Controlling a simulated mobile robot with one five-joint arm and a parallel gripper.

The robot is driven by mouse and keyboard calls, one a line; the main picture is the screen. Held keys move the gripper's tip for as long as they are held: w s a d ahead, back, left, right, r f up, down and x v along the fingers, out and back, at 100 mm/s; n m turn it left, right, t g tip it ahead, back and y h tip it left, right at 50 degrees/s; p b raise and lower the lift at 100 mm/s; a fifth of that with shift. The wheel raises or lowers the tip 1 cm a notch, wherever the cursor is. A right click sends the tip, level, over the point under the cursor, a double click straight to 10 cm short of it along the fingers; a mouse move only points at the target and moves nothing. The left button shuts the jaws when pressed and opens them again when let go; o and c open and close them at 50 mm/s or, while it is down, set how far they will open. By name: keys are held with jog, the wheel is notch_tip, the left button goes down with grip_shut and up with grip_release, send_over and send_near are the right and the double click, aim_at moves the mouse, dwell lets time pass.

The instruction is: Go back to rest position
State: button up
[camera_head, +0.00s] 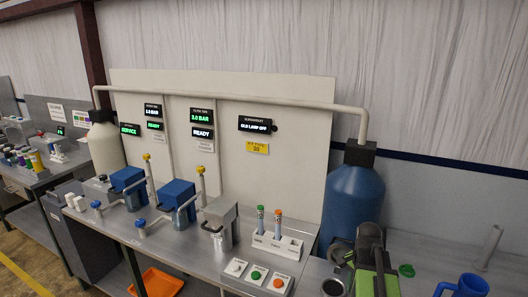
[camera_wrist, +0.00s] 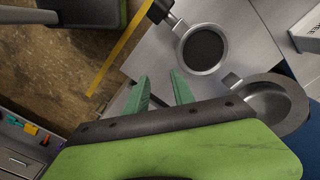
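My gripper (camera_head: 372,270) shows at the lower right of the head view, green and black, over the right part of the steel bench (camera_head: 190,255). In the wrist view its two green fingers (camera_wrist: 160,82) stand apart with nothing between them. The fingers are beside a metal cup with a dark inside (camera_wrist: 203,50) and do not touch it. A round metal pan or dish (camera_wrist: 272,103) lies to the right, partly hidden behind my gripper body.
A blue mug (camera_head: 466,287) and a green cap (camera_head: 406,270) are right of my gripper. A white rack (camera_head: 278,244) with two tubes and a button panel (camera_head: 257,275) stand left. A blue tank (camera_head: 352,200) rises behind. Open floor (camera_wrist: 60,75) shows in the wrist view.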

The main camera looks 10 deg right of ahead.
jog(key=w+a+f+n, duration=0.1)
jog(key=a+n, duration=0.6)
jog(key=a, duration=0.7)
jog(key=w+a+f+n+b, duration=0.1)
jog(key=a+n, duration=0.6)
jog(key=a, duration=0.6)
jog(key=shift+w+a+n, duration=0.3)
jog(key=shift+w+a, duration=0.05)
jog(key=shift+a, duration=0.05)
